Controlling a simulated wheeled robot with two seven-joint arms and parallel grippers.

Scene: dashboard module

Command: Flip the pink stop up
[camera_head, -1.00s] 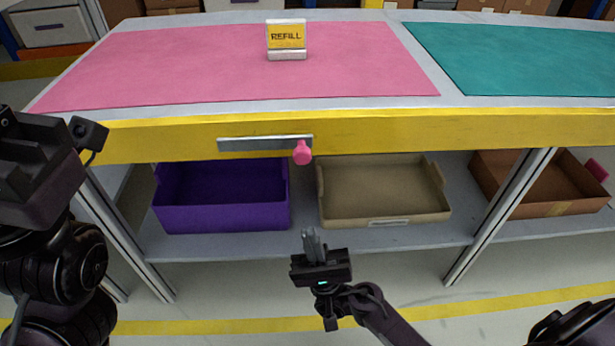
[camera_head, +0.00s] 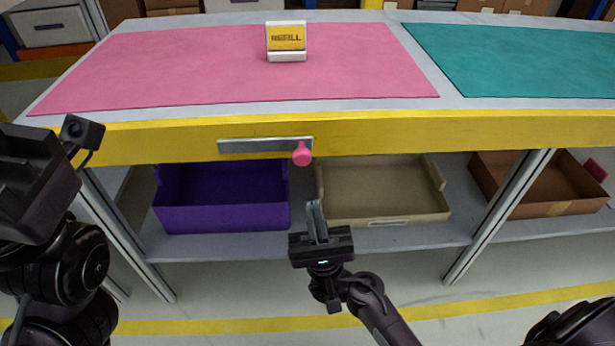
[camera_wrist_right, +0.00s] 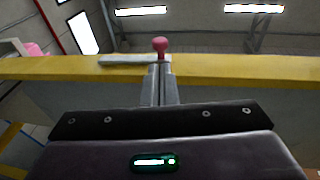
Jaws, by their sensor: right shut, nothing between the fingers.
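The pink stop (camera_head: 302,154) is a small knob at the right end of a grey metal bar (camera_head: 262,145) on the yellow front edge of the table. In the head view it hangs at the bar's lower edge. It also shows in the right wrist view (camera_wrist_right: 160,46), just beyond the fingertips. My right gripper (camera_head: 315,206) is shut and empty, below the stop and apart from it in the head view, its fingers pointing toward the table edge. It also shows in the right wrist view (camera_wrist_right: 160,75). Of my left arm only a dark part shows at the left; its fingers are out of view.
A purple bin (camera_head: 222,217) and a beige bin (camera_head: 385,212) stand on the shelf (camera_head: 300,243) under the table, with a brown box (camera_head: 530,207) at right. A REFILL sign (camera_head: 287,57) stands on the pink mat (camera_head: 190,75). A teal mat (camera_head: 530,60) lies at right.

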